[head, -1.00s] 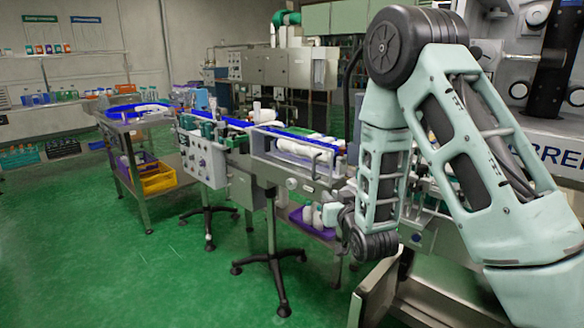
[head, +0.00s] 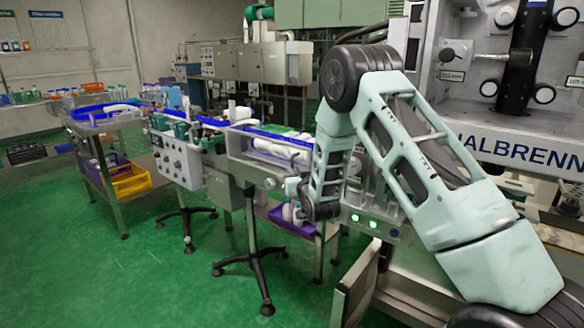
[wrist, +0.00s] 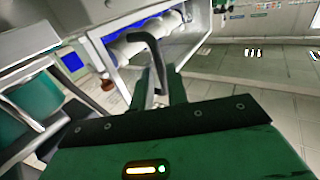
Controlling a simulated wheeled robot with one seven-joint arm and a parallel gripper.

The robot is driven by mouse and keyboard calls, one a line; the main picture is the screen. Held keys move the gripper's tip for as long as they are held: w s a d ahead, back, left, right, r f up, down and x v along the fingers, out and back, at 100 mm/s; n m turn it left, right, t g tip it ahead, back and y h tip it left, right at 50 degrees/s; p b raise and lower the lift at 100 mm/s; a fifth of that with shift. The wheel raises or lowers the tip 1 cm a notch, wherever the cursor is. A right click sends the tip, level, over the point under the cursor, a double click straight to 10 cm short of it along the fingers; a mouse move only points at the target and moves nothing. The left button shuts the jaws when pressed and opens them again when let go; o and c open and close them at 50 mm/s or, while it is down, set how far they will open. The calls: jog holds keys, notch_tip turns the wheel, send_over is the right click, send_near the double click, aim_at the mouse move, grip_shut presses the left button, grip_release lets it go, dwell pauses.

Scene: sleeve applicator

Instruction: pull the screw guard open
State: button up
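The screw guard (head: 264,163) is a pale framed cover in front of white rollers or a screw (head: 280,150) on the machine, left of my arm in the head view. In the wrist view its dark, bent bar handle (wrist: 152,48) stands in front of the white screw (wrist: 135,44). My gripper (wrist: 158,88) has a green body and two dark fingers. The fingers stand apart, with the lower part of the handle between them. A gap shows between the fingers, and whether they touch the handle is unclear. In the head view my arm hides the handle and fingertips.
A purple bin (head: 290,220) with white bottles sits under the machine. A black-footed stand (head: 258,265) supports it. A control box (head: 175,160) stands left, and a large labelled machine (head: 510,130) right. Green floor (head: 150,285) is open at front left.

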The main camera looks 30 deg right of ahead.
jog(key=shift+x, duration=1.65)
grip_shut()
jog(key=shift+a, duration=0.1)
